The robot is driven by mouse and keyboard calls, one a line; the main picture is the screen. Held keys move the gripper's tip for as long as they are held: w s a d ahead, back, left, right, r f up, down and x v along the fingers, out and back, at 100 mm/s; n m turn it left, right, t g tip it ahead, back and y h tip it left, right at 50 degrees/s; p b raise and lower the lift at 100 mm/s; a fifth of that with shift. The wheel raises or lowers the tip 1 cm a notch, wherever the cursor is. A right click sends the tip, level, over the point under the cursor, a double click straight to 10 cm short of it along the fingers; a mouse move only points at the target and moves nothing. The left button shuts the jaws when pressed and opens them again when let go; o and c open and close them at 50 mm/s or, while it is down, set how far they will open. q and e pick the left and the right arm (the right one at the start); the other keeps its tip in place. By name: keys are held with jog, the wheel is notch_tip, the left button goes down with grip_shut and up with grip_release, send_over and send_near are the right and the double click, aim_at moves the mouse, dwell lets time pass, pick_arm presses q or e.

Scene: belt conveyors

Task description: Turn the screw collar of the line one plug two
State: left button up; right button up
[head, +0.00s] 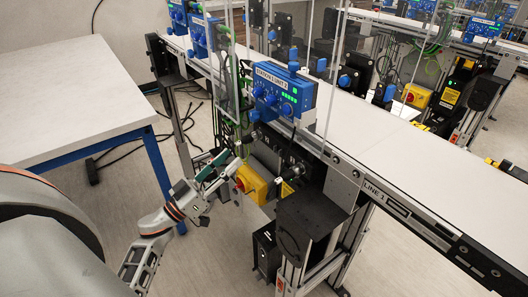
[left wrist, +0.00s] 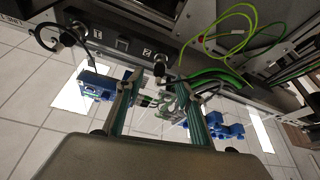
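In the left wrist view a dark panel on the conveyor side carries the labels 1 and 2. A dark round plug with its collar (left wrist: 160,66) sits beside label 2. My left gripper (left wrist: 161,82) has its two teal-lined fingers spread, one on each side below this plug. The fingers look apart from the collar; the exact gap cannot be told. Another plug (left wrist: 52,36), with a looped black cable, is left of label 1. In the head view my left gripper (head: 224,165) is beside the conveyor's near side, left of the yellow box; the plug cannot be made out there. My right gripper is not in view.
A yellow box with a red knob (head: 251,184) is close to the gripper. A blue station box (head: 283,92) stands above on the LINE 1 conveyor (head: 385,145). Green cables (left wrist: 228,45) hang right of the plug. A white table (head: 70,95) stands at left.

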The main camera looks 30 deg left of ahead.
aim_at(247, 143)
pick_arm(q)
jog(key=x, duration=0.7)
jog(key=shift+w+r, duration=0.1)
jog(key=shift+w, duration=0.25)
grip_shut()
